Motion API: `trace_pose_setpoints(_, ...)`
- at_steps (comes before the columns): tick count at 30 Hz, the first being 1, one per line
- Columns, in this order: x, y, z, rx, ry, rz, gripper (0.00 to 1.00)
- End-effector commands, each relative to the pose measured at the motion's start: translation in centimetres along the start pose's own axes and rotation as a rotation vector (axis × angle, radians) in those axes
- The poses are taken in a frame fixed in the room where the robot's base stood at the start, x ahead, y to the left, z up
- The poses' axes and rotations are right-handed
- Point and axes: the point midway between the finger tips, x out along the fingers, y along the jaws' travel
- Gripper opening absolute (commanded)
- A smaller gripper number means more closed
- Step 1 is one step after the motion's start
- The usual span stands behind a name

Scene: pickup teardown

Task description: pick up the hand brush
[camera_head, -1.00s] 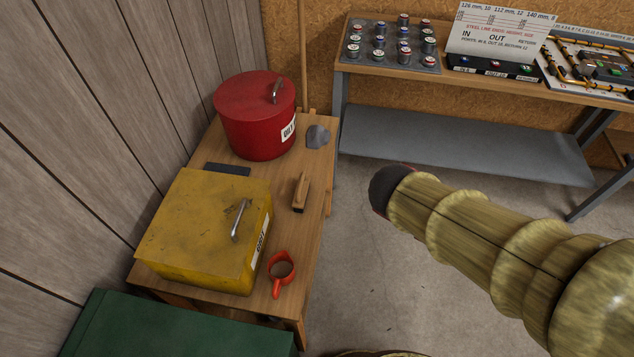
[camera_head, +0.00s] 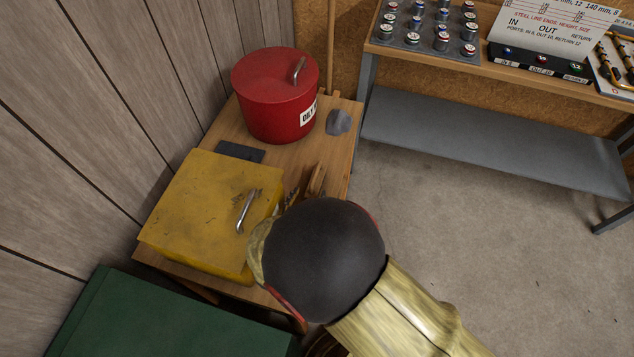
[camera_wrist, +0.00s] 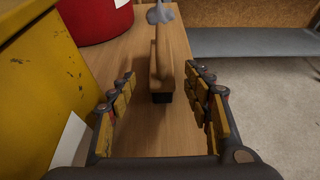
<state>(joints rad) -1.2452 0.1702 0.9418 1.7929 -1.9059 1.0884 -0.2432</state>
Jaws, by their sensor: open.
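The hand brush (camera_head: 316,181), a narrow wooden piece, lies on the wooden table near its right edge; my arm partly hides it in the head view. In the wrist view the brush (camera_wrist: 164,65) is straight ahead, its long wooden handle pointing away, with a dark part under its near end. My gripper (camera_wrist: 160,76) is open, with one finger to the left and one to the right of the brush's near end. No contact between fingers and brush shows. In the head view my wrist covers most of the gripper.
A yellow box (camera_head: 205,210) with a metal handle stands left of the brush, close to my left finger. A red lidded bin (camera_head: 275,100), a grey lump (camera_head: 338,122) and a dark flat piece (camera_head: 240,151) are farther back on the table (camera_head: 222,128). Open floor lies right.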

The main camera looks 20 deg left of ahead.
Motion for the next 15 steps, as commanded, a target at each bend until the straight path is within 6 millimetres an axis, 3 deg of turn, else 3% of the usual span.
trace_pose_setpoints(15,5.8,-0.4,-0.1,0.004,-0.001,-0.004,0.50)
